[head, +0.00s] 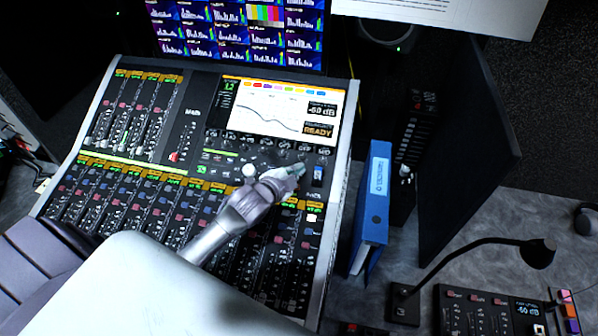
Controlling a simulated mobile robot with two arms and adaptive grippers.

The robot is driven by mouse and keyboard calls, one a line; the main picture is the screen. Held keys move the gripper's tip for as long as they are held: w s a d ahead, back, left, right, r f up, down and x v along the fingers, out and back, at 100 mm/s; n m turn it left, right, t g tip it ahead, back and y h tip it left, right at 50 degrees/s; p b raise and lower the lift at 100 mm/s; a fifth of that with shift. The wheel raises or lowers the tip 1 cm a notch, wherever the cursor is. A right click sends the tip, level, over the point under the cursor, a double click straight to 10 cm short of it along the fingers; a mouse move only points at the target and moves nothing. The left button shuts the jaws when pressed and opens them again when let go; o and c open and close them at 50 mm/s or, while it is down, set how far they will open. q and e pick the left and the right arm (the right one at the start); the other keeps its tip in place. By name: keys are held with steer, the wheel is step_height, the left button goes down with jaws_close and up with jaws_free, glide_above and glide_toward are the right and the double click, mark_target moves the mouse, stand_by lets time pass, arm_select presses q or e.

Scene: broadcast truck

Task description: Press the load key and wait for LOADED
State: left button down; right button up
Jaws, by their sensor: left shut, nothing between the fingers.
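A large mixing console (343,170) fills the middle of the head view, tilted in the picture. Its screen (268,108) shows a curve, a -60 dB readout and an orange READY field (318,130). My left gripper (299,170) is shut and empty, over the panel just below the screen's row of knobs. Its tip is close to a small dark module with a blue-lit part (318,176); I cannot tell whether they touch. A key labelled load is not readable here; the gripper may hide it. My right gripper is not in view.
A blue binder (375,205) stands right of the console. A black gooseneck lamp (470,250) and a small control panel (490,312) are at lower right.

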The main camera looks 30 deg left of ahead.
arm_select(q)
steer(key=shift+f, duration=0.1)
steer(key=shift+w+f, duration=0.2)
steer(key=shift+f, duration=0.05)
steer(key=shift+w+a+f+b, duration=0.1)
steer(key=shift+f+b, duration=0.25)
steer(key=shift+f, duration=0.05)
stand_by(0.7)
steer(key=shift+s+r+p, duration=0.3)
steer(key=shift+r+p, duration=0.5)
steer(key=shift+p, duration=0.25)
steer(key=r+p, duration=0.1)
steer(key=s+r+p, duration=0.1)
steer(key=r+p, duration=0.1)
steer(key=s+r+p, duration=0.1)
steer(key=p, duration=0.1)
steer(key=shift+d+r, duration=0.35)
steer(key=shift+f, duration=0.1)
